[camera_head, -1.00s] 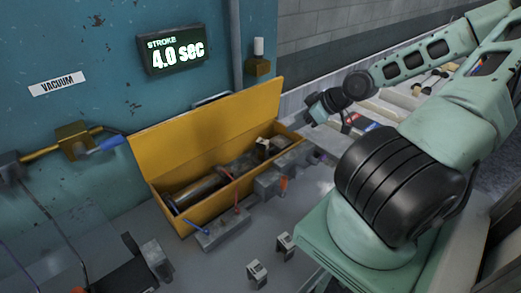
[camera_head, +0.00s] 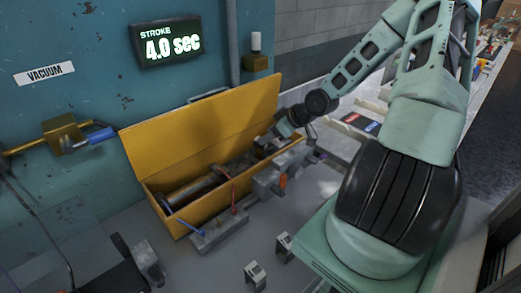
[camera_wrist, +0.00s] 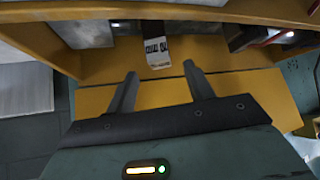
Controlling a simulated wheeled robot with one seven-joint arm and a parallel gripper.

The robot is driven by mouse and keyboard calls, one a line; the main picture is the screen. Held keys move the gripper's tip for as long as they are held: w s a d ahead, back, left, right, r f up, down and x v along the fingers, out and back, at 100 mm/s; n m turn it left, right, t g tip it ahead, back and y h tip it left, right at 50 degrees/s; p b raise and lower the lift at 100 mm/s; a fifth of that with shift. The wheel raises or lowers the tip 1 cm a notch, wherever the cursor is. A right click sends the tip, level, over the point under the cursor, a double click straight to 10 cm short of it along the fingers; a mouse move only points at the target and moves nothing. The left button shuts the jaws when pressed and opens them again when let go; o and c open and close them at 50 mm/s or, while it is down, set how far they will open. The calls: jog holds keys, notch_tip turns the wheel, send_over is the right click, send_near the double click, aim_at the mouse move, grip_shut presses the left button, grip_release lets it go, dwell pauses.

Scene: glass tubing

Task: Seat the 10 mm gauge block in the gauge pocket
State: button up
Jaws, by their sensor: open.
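A small block with a white face and dark markings, probably the 10 mm gauge block (camera_wrist: 158,58), shows in the wrist view just beyond my fingertips, at the yellow toolbox. The marking is too blurred to read surely. My gripper (camera_wrist: 160,72) is open, its two dark fingers on either side of the line to the block, with nothing between them. In the head view my gripper (camera_head: 270,140) is over the right end of the open toolbox and covers the block's place. I cannot tell which feature is the gauge pocket.
The yellow toolbox (camera_head: 190,228) has a raised lid behind and a grey cylinder (camera_head: 195,190) inside. A grey fixture (camera_head: 218,236) with blue and red handles stands in front. Two small blocks (camera_head: 256,276) (camera_head: 285,247) stand on the bench. Bare bench lies around them.

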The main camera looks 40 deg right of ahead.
aim_at(260, 148)
jog(key=x, duration=0.5)
jog(key=shift+s+f, duration=0.1)
jog(key=shift+s, duration=0.05)
grip_shut()
